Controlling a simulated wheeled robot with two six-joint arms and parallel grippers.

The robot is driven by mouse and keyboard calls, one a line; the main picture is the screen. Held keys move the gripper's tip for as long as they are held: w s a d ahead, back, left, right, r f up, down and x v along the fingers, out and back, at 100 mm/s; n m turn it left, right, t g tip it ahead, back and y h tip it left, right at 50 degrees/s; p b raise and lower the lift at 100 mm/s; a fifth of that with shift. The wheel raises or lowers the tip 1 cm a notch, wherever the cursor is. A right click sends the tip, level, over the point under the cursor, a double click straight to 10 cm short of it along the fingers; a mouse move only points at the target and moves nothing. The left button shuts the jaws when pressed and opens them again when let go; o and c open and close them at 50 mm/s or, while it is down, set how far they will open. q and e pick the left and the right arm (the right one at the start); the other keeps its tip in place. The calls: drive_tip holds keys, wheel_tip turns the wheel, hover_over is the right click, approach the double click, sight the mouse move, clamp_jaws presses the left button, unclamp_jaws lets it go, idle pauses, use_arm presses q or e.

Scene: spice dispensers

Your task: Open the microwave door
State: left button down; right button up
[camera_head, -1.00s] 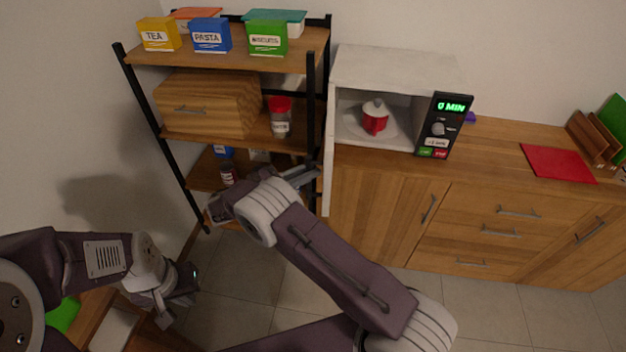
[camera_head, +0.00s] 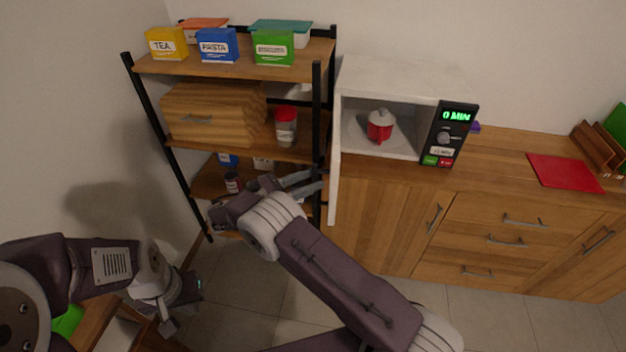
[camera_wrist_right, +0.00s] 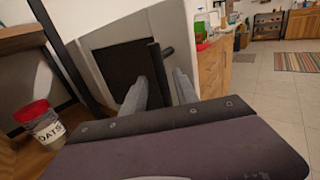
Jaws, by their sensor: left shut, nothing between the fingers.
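The white microwave (camera_head: 400,77) stands on the left end of the wooden counter. Its door (camera_head: 335,180) is swung wide open to the left and shows nearly edge-on in the head view. In the right wrist view the white door (camera_wrist_right: 97,40) has a dark window and a dark upright handle (camera_wrist_right: 158,72). My right gripper (camera_head: 310,184) is at the door's outer side, its fingers apart and on either side of the handle in the wrist view; contact cannot be told. My left gripper (camera_head: 182,312) is shut and empty, low at the left, far from the microwave.
A red pot (camera_head: 380,126) stands inside the microwave. The shelf rack (camera_head: 290,72) is close left of the door, with a red-lidded jar (camera_head: 286,127) also seen in the wrist view (camera_wrist_right: 40,122). A red mat (camera_head: 565,174) lies on the counter.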

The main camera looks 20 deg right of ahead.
drive_tip(key=b+v, duration=0.1)
drive_tip(key=v, duration=0.7)
drive_tip(key=shift+b, duration=0.35)
